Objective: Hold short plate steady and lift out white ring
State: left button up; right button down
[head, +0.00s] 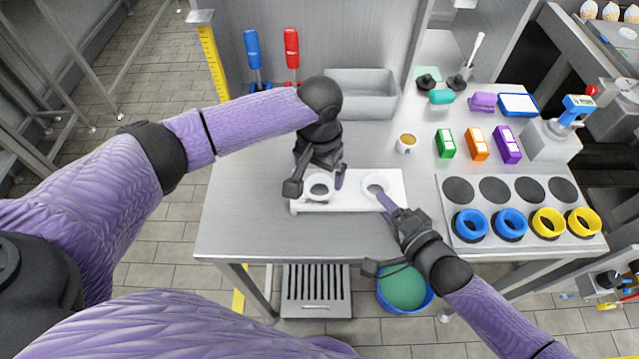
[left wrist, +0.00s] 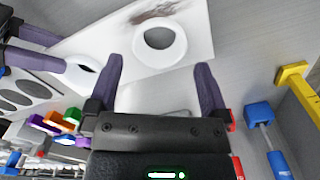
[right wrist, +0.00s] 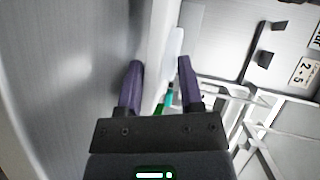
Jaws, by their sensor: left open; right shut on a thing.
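The short white plate (head: 349,200) lies near the front of the steel table. Two white rings, the left ring (head: 309,195) and the right ring (head: 367,182), sit on it. My left gripper (head: 317,184) is open, with its fingers on either side of the left ring and seemingly above it. The left wrist view shows the left ring (left wrist: 160,60) ahead of the spread fingers, nothing between them. The right wrist view shows the plate's white edge (right wrist: 153,50) between the fingers. Exact finger contact is hard to see.
A small cup (head: 407,143) stands behind the plate, and a grey bin (head: 365,95) at the back. Colored boxes (head: 478,144) stand to the right, behind a panel (head: 458,243) with blue and yellow rings. The table left of the plate is clear.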

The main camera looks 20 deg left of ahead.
pick_arm(q)
jog(key=shift+f, duration=1.4)
pick_arm(e)
jog(key=shift+f, duration=0.1)
pick_arm(q)
jog(key=c, duration=0.7)
jog(key=shift+o, duration=0.2)
jog(key=shift+r, duration=2.55)
pick_arm(e)
jog(key=shift+c, duration=0.8)
grip_release()
jog(key=shift+s, duration=0.1)
